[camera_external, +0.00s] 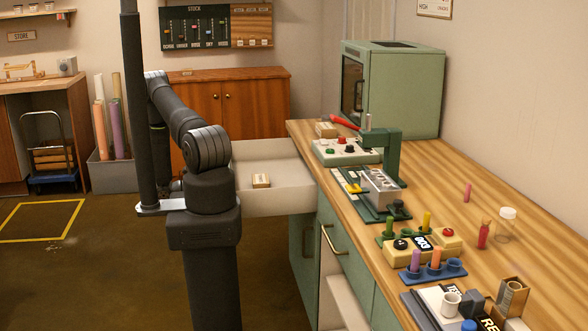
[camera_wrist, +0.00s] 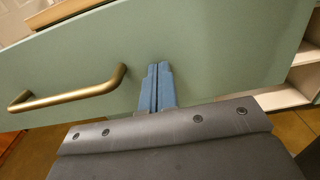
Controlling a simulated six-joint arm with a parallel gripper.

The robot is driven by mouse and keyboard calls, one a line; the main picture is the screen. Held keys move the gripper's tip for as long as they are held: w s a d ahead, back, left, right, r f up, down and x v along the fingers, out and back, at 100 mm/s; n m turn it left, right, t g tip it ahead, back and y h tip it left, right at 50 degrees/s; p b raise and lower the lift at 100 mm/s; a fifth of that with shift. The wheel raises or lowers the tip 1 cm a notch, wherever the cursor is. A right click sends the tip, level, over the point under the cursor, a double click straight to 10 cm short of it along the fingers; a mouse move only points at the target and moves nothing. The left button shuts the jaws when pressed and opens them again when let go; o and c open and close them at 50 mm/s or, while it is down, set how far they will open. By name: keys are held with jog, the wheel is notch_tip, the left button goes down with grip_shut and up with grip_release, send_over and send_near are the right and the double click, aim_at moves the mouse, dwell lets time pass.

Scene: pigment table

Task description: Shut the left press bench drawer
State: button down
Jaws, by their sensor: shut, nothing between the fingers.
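The open drawer (camera_external: 285,200) sticks out to the left from the far part of the green press bench. Its pale inside shows, with a small labelled box (camera_external: 261,181) in it. My arm covers its front in the external view, and my gripper is not clearly visible there. In the wrist view a green drawer front (camera_wrist: 215,50) with a brass bar handle (camera_wrist: 75,95) fills most of the picture. My gripper (camera_wrist: 158,68) is shut and empty, its blue fingertips at the green front right of the handle. I cannot tell whether they touch it.
The wooden bench top (camera_external: 440,190) holds a press (camera_external: 385,160), a tube rack (camera_external: 435,271), bottles and small boxes. A nearer closed drawer with a brass handle (camera_external: 331,244) sits beside the open one. A wooden cabinet (camera_external: 250,105) stands behind. The floor at left is mostly clear.

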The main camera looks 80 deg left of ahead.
aim_at(264, 183)
jog(key=shift+w, duration=0.1)
jog(key=w, duration=3)
jog(key=shift+w, duration=0.8)
jog(key=shift+w+r, duration=0.1)
jog(key=shift+w, duration=0.05)
jog(key=shift+a, duration=0.1)
jog(key=s, duration=1.4)
jog(key=shift+s, duration=0.3)
jog(key=w, duration=1.4)
